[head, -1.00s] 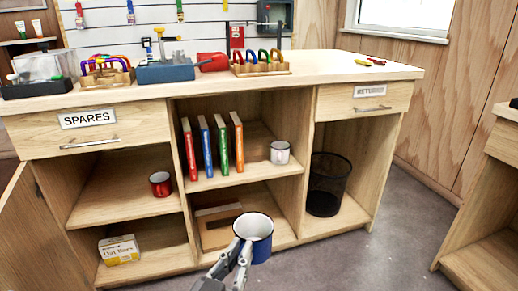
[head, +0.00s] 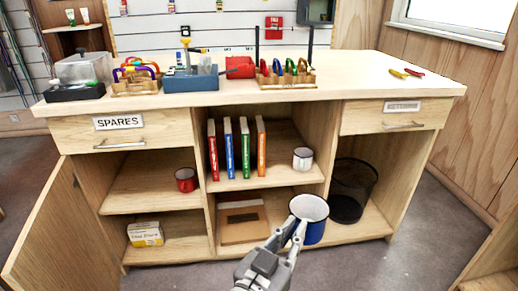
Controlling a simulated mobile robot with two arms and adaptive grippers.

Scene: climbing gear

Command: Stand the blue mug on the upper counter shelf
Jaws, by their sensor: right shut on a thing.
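The blue mug (head: 316,229) has a white inside and dark rim. My right gripper (head: 296,235) is shut on its left side and holds it upright in front of the counter's lower middle compartment. The upper counter shelf (head: 235,183) is the middle board in the central bay. Several upright books in red, blue, green and orange (head: 261,147) stand on its left and middle part. A white mug (head: 303,158) stands near its right end. My left gripper is not in view.
A red mug (head: 185,180) stands on the left bay's shelf. A black mesh bin (head: 352,190) stands in the right bay. An open cabinet door (head: 45,235) juts out at the left. The worktop (head: 350,75) holds tools and racks.

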